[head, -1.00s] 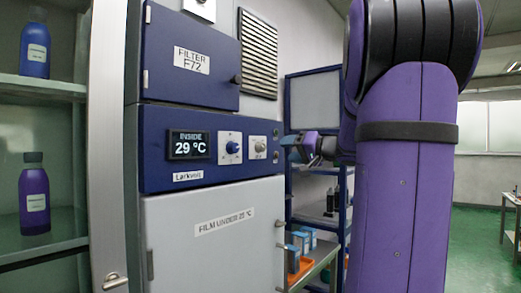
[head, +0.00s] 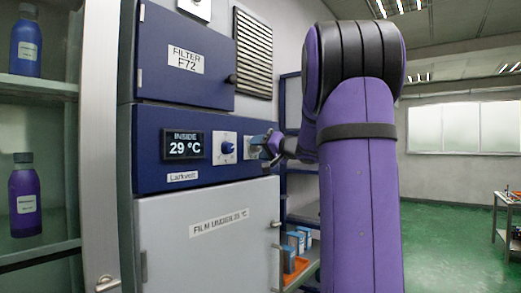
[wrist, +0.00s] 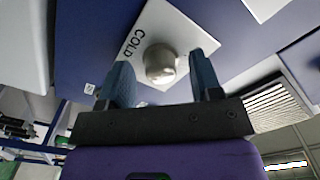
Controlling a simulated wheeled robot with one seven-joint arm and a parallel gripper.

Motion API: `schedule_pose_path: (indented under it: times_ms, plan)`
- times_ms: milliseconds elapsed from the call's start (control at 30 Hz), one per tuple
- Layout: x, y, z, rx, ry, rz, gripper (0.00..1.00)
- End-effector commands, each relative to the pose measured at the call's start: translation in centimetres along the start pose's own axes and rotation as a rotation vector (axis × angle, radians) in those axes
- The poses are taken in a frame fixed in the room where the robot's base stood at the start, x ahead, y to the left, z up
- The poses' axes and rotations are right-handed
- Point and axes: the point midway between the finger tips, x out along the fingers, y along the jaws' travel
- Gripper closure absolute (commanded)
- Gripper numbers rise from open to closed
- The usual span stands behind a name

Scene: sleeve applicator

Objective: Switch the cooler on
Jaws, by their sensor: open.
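The cooler is a cabinet with a blue control panel (head: 150,143) and a grey lower door (head: 190,240). Its display (head: 184,145) reads INSIDE 29 °C. A blue knob (head: 228,148) on a white plate is right of the display. Further right, a second white plate is mostly hidden behind my gripper (head: 265,146). In the wrist view, a round silver knob (wrist: 160,63) sits on a white plate (wrist: 170,22) marked COLD. My gripper (wrist: 161,72) is open, one finger on each side of the silver knob. No contact is visible.
A blue FILTER F72 door (head: 186,58) and a vent grille (head: 254,55) are above the panel. Shelves with bottles (head: 25,195) stand at left. A rack with small blue boxes (head: 297,240) is right of the cooler.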

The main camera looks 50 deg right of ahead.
Motion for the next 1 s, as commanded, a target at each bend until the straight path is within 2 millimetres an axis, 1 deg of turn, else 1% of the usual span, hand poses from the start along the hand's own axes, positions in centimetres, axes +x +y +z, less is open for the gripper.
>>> schedule_pose_path:
  times_ms: [233,267,300,367,400,433,467,767,1000]
  plan:
    - [0.05,-0.01,0.0,0.0,0.0,0.0,0.41]
    - [0.05,-0.01,0.0,0.0,0.0,0.0,0.48]
    - [0.05,-0.01,0.0,0.0,0.0,0.0,0.57]
    - [0.04,-0.01,0.0,0.0,0.0,0.0,0.71]
    - [0.04,-0.01,0.0,0.0,0.0,0.0,0.8]
    - [0.04,0.0,0.0,0.0,0.0,0.0,0.87]
    - [0.03,0.0,0.0,0.0,0.0,0.0,0.91]
    - [0.02,0.01,0.01,0.029,0.0,0.001,0.91]
    - [0.01,0.0,0.01,0.153,0.0,0.001,0.91]
